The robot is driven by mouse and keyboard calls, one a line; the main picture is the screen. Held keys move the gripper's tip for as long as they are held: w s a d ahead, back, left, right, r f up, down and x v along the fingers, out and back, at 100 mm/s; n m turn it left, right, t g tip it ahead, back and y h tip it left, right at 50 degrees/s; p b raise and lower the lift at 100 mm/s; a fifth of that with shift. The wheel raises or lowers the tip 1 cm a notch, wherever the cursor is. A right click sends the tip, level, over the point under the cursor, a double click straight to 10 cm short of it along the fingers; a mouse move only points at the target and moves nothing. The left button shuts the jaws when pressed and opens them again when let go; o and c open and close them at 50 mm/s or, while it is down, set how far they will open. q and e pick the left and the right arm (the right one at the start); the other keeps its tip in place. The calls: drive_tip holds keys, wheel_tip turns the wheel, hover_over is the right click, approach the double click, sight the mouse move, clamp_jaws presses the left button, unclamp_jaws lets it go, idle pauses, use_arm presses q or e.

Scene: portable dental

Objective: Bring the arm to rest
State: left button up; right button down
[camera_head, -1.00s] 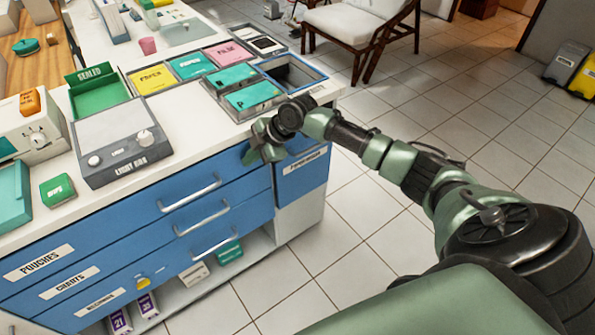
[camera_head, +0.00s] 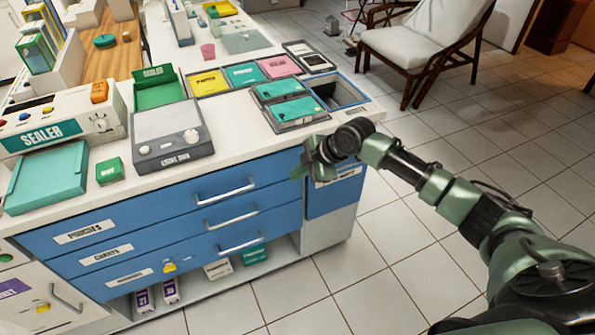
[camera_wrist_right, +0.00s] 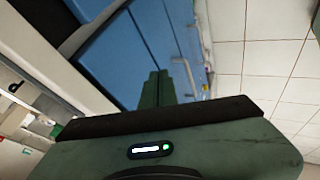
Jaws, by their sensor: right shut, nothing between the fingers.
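My right arm (camera_head: 440,185) reaches in from the right side of the head view. My right gripper (camera_head: 302,170) is at the front right corner of the counter, close in front of the blue drawer fronts. It is small and partly hidden by its own wrist there. In the right wrist view the green fingers (camera_wrist_right: 158,88) are together, with nothing between them, in front of a blue surface. I cannot tell whether they touch it. My left gripper is not in view.
The white counter (camera_head: 235,135) carries a light box (camera_head: 172,135), a sealer (camera_head: 60,130) and several coloured trays. Drawer handles (camera_head: 225,190) stick out below. A wooden chair (camera_head: 425,45) stands at the back right. Tiled floor (camera_head: 395,225) is clear between the counter and my arm.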

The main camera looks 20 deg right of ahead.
drive_tip(key=v, duration=0.6)
drive_tip(key=s+d+f+m+h, duration=0.15)
drive_tip(key=f+m, duration=0.25)
drive_tip(key=f, duration=0.7)
drive_tip(key=d+f+m+h, duration=0.1)
drive_tip(key=d+f+m, duration=0.25)
drive_tip(key=f, duration=0.75)
drive_tip(key=s+f+m+h, duration=0.1)
drive_tip(key=s+f+m, duration=0.2)
drive_tip(key=s+f, duration=0.6)
drive_tip(key=s+a+f+m+g+h, duration=0.1)
drive_tip(key=s+a+f+m+g, duration=0.2)
drive_tip(key=s+f, duration=1.45)
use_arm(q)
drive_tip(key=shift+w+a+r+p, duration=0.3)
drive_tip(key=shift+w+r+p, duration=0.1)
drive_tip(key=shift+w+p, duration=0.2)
use_arm(e)
drive_tip(key=s+a+f+g, duration=0.1)
drive_tip(key=s+a+f, duration=0.1)
drive_tip(key=s, duration=0.8)
drive_tip(key=s+a+f+g, duration=0.1)
drive_tip(key=s+a, duration=0.3)
drive_tip(key=s, duration=0.7)
drive_tip(key=shift+a+f+m, duration=0.4)
drive_tip(key=shift+m, duration=0.05)
